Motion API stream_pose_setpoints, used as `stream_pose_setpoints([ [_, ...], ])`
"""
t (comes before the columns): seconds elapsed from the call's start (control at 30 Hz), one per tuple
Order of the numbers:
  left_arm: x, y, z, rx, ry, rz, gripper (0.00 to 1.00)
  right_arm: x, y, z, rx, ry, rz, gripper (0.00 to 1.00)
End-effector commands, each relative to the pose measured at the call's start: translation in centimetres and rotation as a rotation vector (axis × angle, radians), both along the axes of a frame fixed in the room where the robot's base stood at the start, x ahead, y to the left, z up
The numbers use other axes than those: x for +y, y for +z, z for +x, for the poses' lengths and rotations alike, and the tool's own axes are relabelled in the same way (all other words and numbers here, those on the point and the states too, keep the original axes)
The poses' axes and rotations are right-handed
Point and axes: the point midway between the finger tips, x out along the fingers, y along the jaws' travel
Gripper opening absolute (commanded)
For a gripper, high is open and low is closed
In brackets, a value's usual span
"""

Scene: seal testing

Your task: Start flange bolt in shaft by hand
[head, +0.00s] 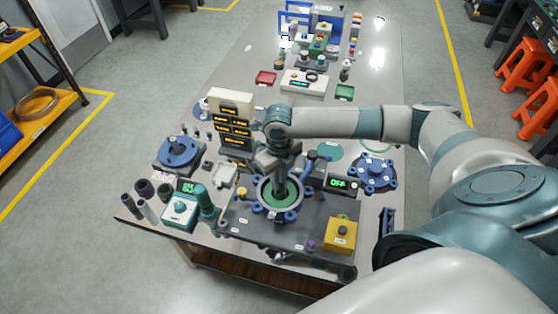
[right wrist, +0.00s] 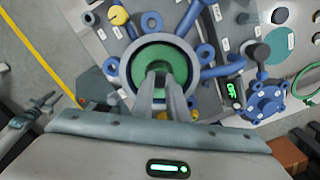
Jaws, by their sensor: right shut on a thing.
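A round grey and blue flange housing with a green inside (head: 296,206) sits on a dark grey fixture plate (head: 250,235) near the front of the table. The housing also shows in the right wrist view (right wrist: 193,66). My right gripper (head: 279,212) points down into its middle. In the right wrist view its two fingers (right wrist: 158,72) are close together over the green inside. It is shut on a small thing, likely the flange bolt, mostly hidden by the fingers. I cannot tell whether it touches the shaft.
A blue flanged disc (head: 180,152) stands at left and a blue flanged part (head: 375,172) at right. A yellow button box (head: 341,235), a teal-topped box (head: 180,208) and a display stack (head: 232,118) stand around the plate. Small dark cylinders stand at the left edge.

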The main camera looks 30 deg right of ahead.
Motion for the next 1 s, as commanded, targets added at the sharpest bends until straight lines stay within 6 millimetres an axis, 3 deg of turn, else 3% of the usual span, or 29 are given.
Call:
stream_pose_setpoints([
  [0.7,0.01,0.58,0.00,0.000,0.000,0.000,0.29,0.15,-0.52,-0.53,0.013,-0.101,0.001,0.00],
  [0.97,0.01,0.58,0.00,0.000,0.000,0.000,0.29,0.09,-0.51,-0.54,0.014,-0.294,0.001,0.00],
  [1.0,0.01,0.59,0.00,0.000,0.000,0.000,0.29,0.07,-0.49,-0.53,0.014,-0.296,0.000,0.21],
])
